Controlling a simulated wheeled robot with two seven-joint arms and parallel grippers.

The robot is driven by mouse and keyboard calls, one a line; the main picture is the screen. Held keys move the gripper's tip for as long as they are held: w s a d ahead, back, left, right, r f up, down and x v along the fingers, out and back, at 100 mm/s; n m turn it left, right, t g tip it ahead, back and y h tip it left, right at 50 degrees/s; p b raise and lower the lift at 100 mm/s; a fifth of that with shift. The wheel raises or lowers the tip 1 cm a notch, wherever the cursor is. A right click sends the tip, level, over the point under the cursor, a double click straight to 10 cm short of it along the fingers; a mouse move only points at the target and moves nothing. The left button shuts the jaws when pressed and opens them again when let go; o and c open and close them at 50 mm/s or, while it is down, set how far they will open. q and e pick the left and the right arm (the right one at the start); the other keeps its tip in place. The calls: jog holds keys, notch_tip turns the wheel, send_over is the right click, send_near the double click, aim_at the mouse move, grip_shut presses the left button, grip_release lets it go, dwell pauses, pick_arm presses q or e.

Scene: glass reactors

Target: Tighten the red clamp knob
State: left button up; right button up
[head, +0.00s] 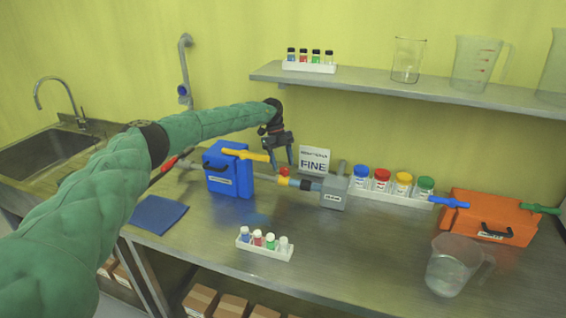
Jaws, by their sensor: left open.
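A small red knob (284,172) sits on top of a horizontal pipe line between the blue box and a grey block (335,193). I take it to be the clamp knob. My right gripper is not in view.
A blue box (230,178) with a yellow handle (245,155) stands left of the gripper. A small "FINE" sign (314,160) stands behind. A jar rack (390,194), an orange box (488,217) and a clear jug (452,266) are at right. A vial rack (264,250) is in front.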

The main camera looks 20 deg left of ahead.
pick_arm(q)
jog(key=shift+x, duration=0.8)
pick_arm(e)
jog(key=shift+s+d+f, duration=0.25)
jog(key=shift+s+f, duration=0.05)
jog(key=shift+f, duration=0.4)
pick_arm(q)
jog(key=c, duration=0.9)
jog(key=shift+c, duration=0.4)
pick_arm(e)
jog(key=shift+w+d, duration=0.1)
pick_arm(q)
jog(key=shift+f, duration=0.1)
jog(key=shift+m+y+b, duration=0.3)
jog(key=shift+m+b, duration=0.45)
jog(key=shift+m, duration=0.05)
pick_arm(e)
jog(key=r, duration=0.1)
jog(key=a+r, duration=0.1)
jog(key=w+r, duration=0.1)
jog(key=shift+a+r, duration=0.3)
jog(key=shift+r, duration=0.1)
